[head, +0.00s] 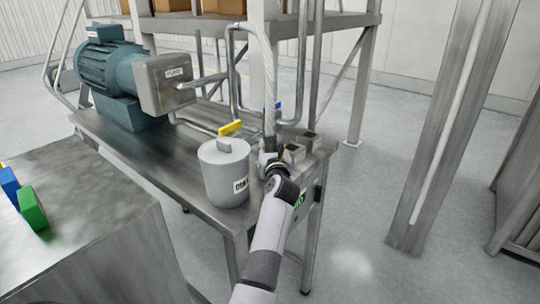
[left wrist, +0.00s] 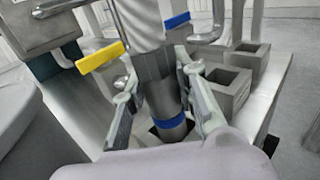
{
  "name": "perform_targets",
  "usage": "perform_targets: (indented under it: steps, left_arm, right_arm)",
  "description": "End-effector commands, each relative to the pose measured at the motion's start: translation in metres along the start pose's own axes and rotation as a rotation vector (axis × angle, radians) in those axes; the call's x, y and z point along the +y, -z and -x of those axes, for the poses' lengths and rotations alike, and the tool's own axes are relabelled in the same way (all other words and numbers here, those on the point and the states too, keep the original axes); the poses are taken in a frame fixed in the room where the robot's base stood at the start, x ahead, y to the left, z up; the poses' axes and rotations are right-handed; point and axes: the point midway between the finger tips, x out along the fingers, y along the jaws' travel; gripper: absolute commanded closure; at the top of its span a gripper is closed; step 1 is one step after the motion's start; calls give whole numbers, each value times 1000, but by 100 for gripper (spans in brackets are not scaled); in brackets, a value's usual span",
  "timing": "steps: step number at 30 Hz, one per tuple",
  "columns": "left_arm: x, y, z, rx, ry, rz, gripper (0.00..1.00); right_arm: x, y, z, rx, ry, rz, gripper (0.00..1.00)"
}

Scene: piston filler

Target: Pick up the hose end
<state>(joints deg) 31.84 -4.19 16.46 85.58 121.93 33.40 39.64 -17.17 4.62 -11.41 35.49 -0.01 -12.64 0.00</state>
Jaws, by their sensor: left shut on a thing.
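The hose end (left wrist: 160,90) is a dark grey cylinder with a blue band near its lower end, in the middle of the left wrist view. It stands roughly upright, its lower end at a dark square opening; I cannot tell whether it is inside it. The pale hose (head: 269,90) rises from it in the head view. My left gripper (left wrist: 163,98) is shut on the hose end, one finger on each side. In the head view, the gripper (head: 268,161) is at the table's right part and largely hides the hose end. My right gripper is not in view.
Square open holders (left wrist: 230,86) stand right of the hose end. A grey lidded pot (head: 226,176) is close left of my gripper. A yellow-handled valve (left wrist: 99,57) and a blue handle (left wrist: 177,20) are nearby. A blue-green motor (head: 108,67) stands on the steel table (head: 128,148).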

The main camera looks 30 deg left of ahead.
Motion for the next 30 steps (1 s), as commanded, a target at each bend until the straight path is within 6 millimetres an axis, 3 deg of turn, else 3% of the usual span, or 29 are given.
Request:
perform_targets:
  steps: [4,20,26,30]
  left_arm:
    - [0,-2,0,-4,1,1,100]
    - [0,-9,0,-9,0,2,100]
    - [0,-33,0,-11,0,4,100]
    - [0,-61,0,-12,0,5,100]
  right_arm:
    - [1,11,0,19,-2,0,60]
    - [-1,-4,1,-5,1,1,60]
    - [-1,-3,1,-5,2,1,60]
    - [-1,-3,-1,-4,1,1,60]
